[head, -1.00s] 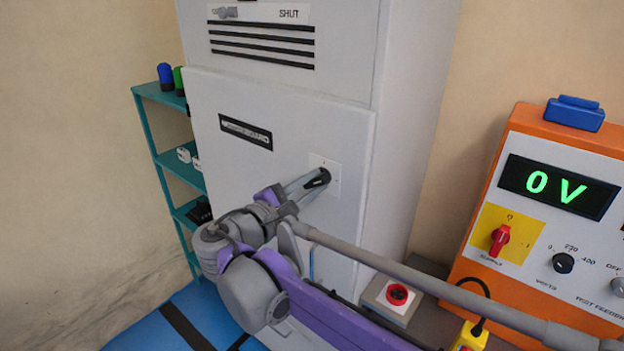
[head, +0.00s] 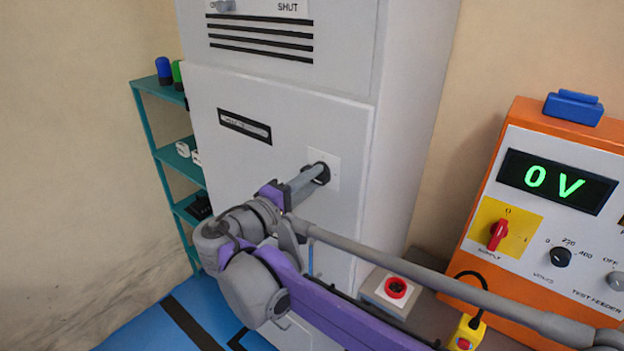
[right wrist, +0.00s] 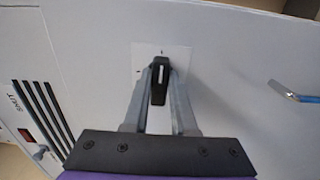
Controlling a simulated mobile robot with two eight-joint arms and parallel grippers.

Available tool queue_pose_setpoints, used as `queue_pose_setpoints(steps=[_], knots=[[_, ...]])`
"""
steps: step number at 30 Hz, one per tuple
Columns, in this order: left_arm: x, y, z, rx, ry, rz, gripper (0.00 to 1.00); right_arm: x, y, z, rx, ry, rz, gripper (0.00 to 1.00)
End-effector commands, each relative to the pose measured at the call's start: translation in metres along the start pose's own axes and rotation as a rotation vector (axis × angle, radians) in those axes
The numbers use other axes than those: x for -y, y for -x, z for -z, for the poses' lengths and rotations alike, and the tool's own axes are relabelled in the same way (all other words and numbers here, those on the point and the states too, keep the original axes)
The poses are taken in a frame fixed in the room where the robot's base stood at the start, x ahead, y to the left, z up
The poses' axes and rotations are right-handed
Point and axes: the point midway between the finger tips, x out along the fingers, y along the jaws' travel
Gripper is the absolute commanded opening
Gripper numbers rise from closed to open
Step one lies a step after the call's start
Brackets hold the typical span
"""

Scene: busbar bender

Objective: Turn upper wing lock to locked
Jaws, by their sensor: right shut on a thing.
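The wing lock is a black knob (head: 321,171) on a small white plate (head: 332,160) on the grey cabinet door. In the right wrist view the black knob (right wrist: 160,80) carries a white line and sits between my fingers. My right gripper (head: 318,174) is shut on the knob; its fingers, also in the right wrist view (right wrist: 160,72), close on it from both sides. The plate's marks are too small to read. My left gripper is not in view.
The grey cabinet (head: 270,95) has a black label and slots above. A teal shelf (head: 165,150) stands at left. An orange test panel (head: 550,200) reading 0 V stands at right. A red button box (head: 396,288) sits low beside the cabinet. A blue-tipped rod (right wrist: 295,93) shows in the right wrist view.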

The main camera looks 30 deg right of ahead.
Motion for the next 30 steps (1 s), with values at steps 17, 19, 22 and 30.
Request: queue_pose_setpoints(steps=[17, 19, 22, 30], knots=[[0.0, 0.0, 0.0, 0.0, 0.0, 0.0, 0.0, 0.0003, 0.0001, 0.0001, 0.0, -0.01, 0.001, 0.48], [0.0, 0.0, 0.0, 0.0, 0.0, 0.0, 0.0, 0.0002, 0.0001, 0.0, 0.0, -0.01, 0.001, 0.55], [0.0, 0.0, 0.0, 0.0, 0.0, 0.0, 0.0, 0.0002, 0.0001, 0.0, 0.0, -0.009, 0.0, 0.55], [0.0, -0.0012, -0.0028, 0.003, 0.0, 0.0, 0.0, 0.0009, 0.009, 0.0009, -0.004, -0.008, 0.001, 0.55]])
